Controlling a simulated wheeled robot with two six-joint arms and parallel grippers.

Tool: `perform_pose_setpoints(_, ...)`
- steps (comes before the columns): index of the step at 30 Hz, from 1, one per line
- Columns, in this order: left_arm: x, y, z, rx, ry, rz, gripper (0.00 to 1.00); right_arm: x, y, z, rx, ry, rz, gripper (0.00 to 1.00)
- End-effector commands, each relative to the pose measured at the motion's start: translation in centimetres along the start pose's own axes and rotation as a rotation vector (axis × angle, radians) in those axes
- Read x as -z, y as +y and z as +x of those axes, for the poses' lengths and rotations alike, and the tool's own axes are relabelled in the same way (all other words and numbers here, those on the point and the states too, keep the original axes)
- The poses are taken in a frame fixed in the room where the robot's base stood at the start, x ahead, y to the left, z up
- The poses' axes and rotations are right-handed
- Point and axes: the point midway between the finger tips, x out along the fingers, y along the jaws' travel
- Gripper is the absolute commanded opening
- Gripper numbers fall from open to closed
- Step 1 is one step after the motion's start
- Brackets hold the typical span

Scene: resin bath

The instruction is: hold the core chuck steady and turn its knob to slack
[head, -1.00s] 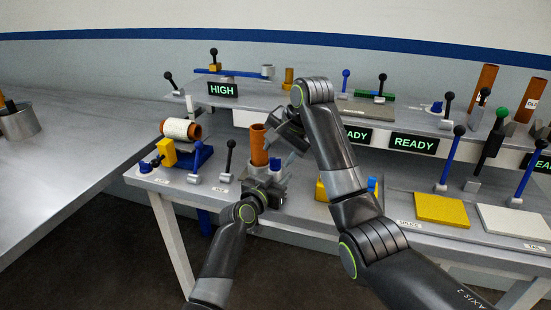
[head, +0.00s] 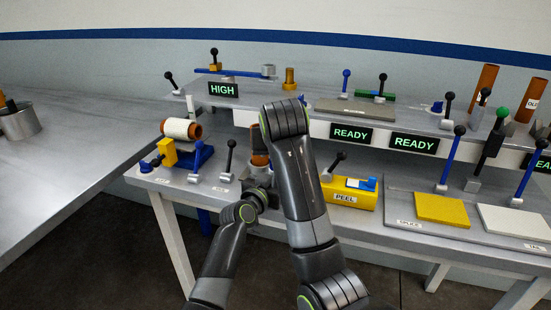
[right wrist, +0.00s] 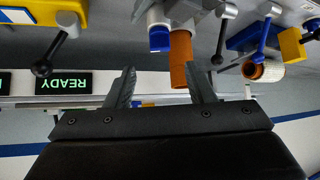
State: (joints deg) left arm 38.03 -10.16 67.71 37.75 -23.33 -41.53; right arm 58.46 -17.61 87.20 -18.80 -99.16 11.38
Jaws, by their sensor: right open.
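The core chuck (head: 259,174) is a grey holder at the bench's front edge with an orange-brown tube (head: 259,160) upright in it. My right arm partly covers both. In the right wrist view, which is upside down, the tube (right wrist: 180,62) and a blue knob with a pale collar (right wrist: 159,39) show beside each other. My right gripper (right wrist: 162,82) is open and empty; the tube's end appears near its right-hand finger, not visibly gripped. My left gripper (head: 262,196) is at the chuck, its fingers mostly hidden, so its grip cannot be told.
A black-knobbed lever (head: 228,160) stands just left of the chuck. A blue stand with a white-wrapped roll (head: 181,129) is farther left. The yellow PEEL block (head: 348,194) is to the right. A raised shelf with READY signs (head: 351,134) runs behind.

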Motion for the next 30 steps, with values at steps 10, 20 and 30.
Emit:
perform_pose_setpoints(10, 0.0, 0.0, 0.0, 0.000, 0.000, 0.000, 0.02, 0.0, 0.0, 6.2, -0.002, -0.003, 0.000, 0.49)
perform_pose_setpoints(20, 0.0, 0.0, 0.0, 0.000, 0.000, 0.000, 0.02, 0.0, 0.0, 8.6, 0.000, -0.001, 0.001, 0.49)
perform_pose_setpoints(30, 0.0, 0.0, 0.0, 0.000, 0.000, 0.000, 0.02, 0.0, 0.0, 8.7, 0.001, 0.000, 0.002, 0.44)
